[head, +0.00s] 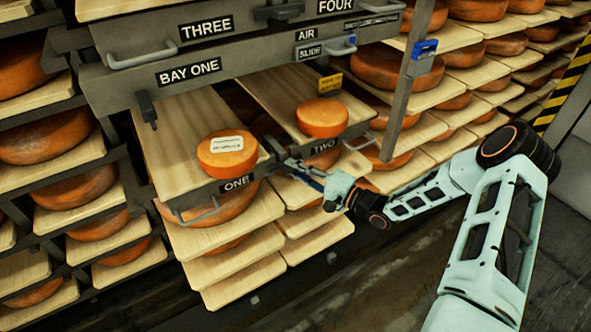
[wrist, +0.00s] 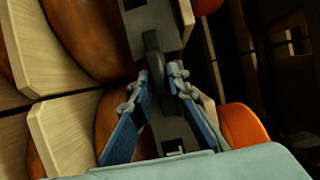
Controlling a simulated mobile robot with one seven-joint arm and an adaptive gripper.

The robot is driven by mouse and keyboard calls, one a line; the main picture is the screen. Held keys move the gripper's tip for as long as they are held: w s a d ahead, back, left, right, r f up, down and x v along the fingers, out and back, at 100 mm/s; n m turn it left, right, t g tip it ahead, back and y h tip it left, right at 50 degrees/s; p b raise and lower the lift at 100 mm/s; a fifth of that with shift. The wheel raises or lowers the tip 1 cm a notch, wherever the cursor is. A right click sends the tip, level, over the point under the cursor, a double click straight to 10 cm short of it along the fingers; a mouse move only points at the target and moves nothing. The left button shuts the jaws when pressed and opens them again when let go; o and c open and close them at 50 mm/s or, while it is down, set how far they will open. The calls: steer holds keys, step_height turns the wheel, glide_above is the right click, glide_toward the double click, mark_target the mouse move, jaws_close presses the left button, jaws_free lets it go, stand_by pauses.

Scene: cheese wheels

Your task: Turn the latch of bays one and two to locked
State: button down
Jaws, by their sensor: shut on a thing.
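My gripper (head: 292,165) reaches in from the right to the grey drawer fronts between the ONE label (head: 237,184) and the TWO label (head: 324,146). Its blue-padded fingers are shut on a dark latch handle (wrist: 152,62), seen in the wrist view. The handle stands on a grey front strip (wrist: 172,128); the fingers partly hide it. I cannot tell which bay this latch belongs to. Another dark latch (head: 147,108) hangs down below the BAY ONE label (head: 188,72), away from my gripper. The shelf boards of bay one (head: 180,150) and bay two (head: 280,95) each carry an orange cheese wheel.
A pull handle (head: 198,213) juts from the bay one front. Cheese racks surround the bays; open floor (head: 330,290) lies below.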

stand_by(0.4)
steer(key=c, duration=1.9)
jaws_free()
steer(key=shift+c, duration=0.2)
steer(key=v, duration=1.2)
steer(key=shift+f, duration=0.1)
